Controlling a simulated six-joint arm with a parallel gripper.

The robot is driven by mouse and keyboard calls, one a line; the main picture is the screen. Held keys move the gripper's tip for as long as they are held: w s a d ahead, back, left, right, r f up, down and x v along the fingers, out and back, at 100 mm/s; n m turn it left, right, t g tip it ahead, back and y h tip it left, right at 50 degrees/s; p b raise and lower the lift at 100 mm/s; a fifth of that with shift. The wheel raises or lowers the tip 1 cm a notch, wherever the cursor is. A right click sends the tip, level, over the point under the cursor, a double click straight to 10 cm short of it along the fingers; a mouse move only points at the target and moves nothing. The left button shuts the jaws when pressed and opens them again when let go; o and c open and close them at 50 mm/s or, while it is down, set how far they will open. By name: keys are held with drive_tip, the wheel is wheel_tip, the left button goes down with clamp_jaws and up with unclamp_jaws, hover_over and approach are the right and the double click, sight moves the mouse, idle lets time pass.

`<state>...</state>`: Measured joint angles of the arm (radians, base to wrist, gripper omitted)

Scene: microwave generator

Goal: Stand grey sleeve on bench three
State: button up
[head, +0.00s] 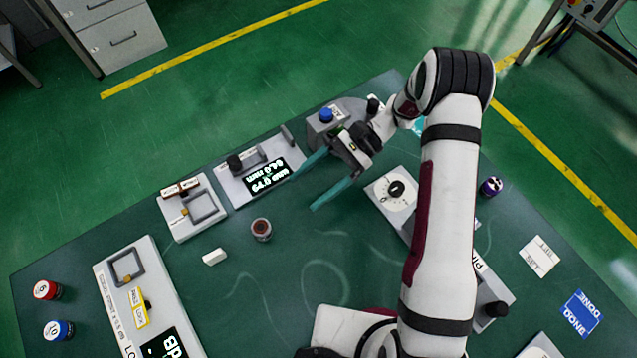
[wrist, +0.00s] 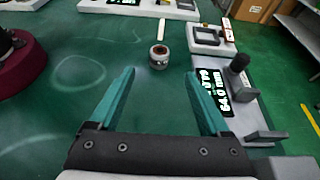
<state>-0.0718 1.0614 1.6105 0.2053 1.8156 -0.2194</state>
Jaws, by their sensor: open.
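A small grey sleeve (head: 261,229) with a reddish-brown top stands upright on the green table. In the wrist view the sleeve (wrist: 158,57) is just beyond my fingertips, roughly midway between them, and nothing touches it. My gripper (head: 306,188) has two teal fingers, spread wide and empty. In the head view it is up and right of the sleeve; in the wrist view the gripper (wrist: 161,73) has clear table between its fingers. I cannot tell which spot is bench three.
A display unit (head: 265,176) reading 64.0 mm and a framed fixture (head: 191,207) stand near the far edge. A white block (head: 215,257) lies left of the sleeve. A dial box (head: 396,190) is at right. Red (head: 47,290) and blue (head: 59,330) cylinders stand at far left.

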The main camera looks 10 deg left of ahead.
drive_tip(key=shift+w+d+r, duration=0.1)
drive_tip(key=shift+d+r, duration=0.1)
drive_tip(key=shift+r, duration=0.1)
drive_tip(key=s+d+r+n+t+h, duration=0.1)
drive_tip(key=s+d+r+h, duration=0.1)
drive_tip(key=r, duration=0.3)
drive_tip(key=s+d+r+n+t+h, duration=0.1)
drive_tip(key=s+d+r+t, duration=0.15)
drive_tip(key=r, duration=0.35)
drive_tip(key=s+d+r+n+t+h, duration=0.1)
drive_tip(key=s+d+r+t+h, duration=0.3)
drive_tip(key=s+d, duration=0.5)
drive_tip(key=shift+s+d+r+t+h, duration=0.2)
drive_tip(key=shift+s+d+t+h, duration=0.1)
drive_tip(key=shift+s+t, duration=0.65)
drive_tip(key=shift+c, duration=0.3)
